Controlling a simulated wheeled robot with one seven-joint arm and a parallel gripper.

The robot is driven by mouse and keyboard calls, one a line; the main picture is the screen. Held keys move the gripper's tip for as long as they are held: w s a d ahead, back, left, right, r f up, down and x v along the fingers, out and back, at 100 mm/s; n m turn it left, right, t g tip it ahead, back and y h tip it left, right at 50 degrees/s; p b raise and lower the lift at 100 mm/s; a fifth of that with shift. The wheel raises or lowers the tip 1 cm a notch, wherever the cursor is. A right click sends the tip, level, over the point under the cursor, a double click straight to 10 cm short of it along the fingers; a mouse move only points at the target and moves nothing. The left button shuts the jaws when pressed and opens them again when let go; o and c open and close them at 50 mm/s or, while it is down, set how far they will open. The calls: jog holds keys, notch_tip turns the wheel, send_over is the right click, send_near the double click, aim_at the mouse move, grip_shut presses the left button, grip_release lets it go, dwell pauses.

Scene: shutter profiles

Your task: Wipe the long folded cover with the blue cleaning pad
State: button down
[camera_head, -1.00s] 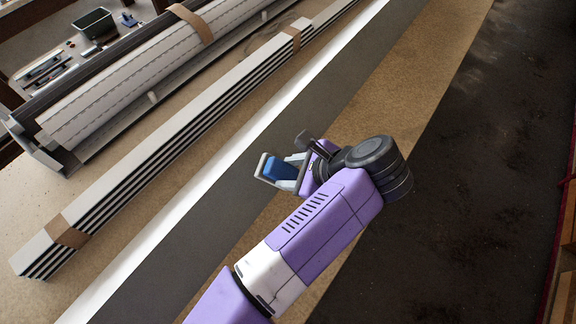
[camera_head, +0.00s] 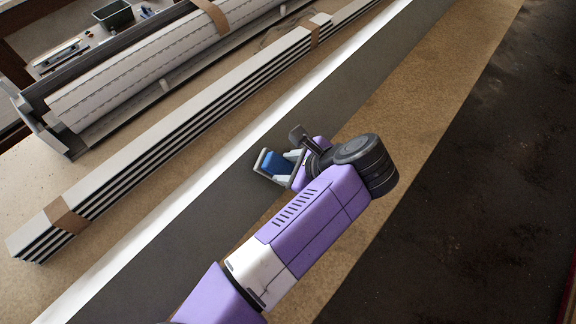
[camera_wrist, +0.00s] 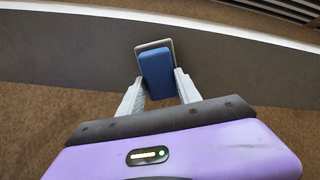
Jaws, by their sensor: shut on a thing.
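The long folded cover (camera_head: 205,220) is a dark grey strip with a bright white edge, running diagonally from lower left to upper right. It crosses the wrist view as a grey band (camera_wrist: 60,58). My gripper (camera_head: 291,167) is over the strip's width, shut on the blue cleaning pad (camera_head: 277,163). In the wrist view the pad (camera_wrist: 157,70) sits between the two pale fingers, with a light-rimmed plate (camera_wrist: 153,44) behind it. The pad appears over the grey face. Its underside is hidden, so I cannot tell if it touches.
A strapped stack of striped profiles (camera_head: 150,150) lies parallel to the cover on the left. Beyond it is a white slatted roll (camera_head: 140,75) in a grey housing. A dark green bin (camera_head: 114,16) stands at the back left. Dark floor (camera_head: 470,190) lies open on the right.

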jog(key=shift+b+x, duration=0.6)
jog(key=shift+x, duration=0.35)
dwell(0.5)
jog(key=shift+w+d+r+p, duration=0.15)
jog(key=shift+w+d+p, duration=0.25)
jog(key=shift+w+d, duration=1.35)
jog(key=shift+w, duration=0.35)
jog(key=shift+w+d, duration=0.55)
jog(key=shift+w, duration=0.3)
jog(key=shift+s+a+p, duration=0.45)
jog(key=shift+s+a, duration=0.35)
jog(key=shift+s, duration=0.2)
jog(key=shift+s+a+p, duration=0.4)
jog(key=shift+s+a, duration=0.35)
jog(key=shift+s, duration=0.25)
jog(key=shift+s+a+p, duration=0.45)
jog(key=shift+s+a, duration=0.35)
jog(key=shift+s, duration=0.25)
jog(key=shift+d, duration=0.1)
jog(key=shift+p+v, duration=1.15)
jog(key=shift+v, duration=1.75)
jog(key=shift+d+r, duration=0.1)
jog(key=shift+d, duration=0.05)
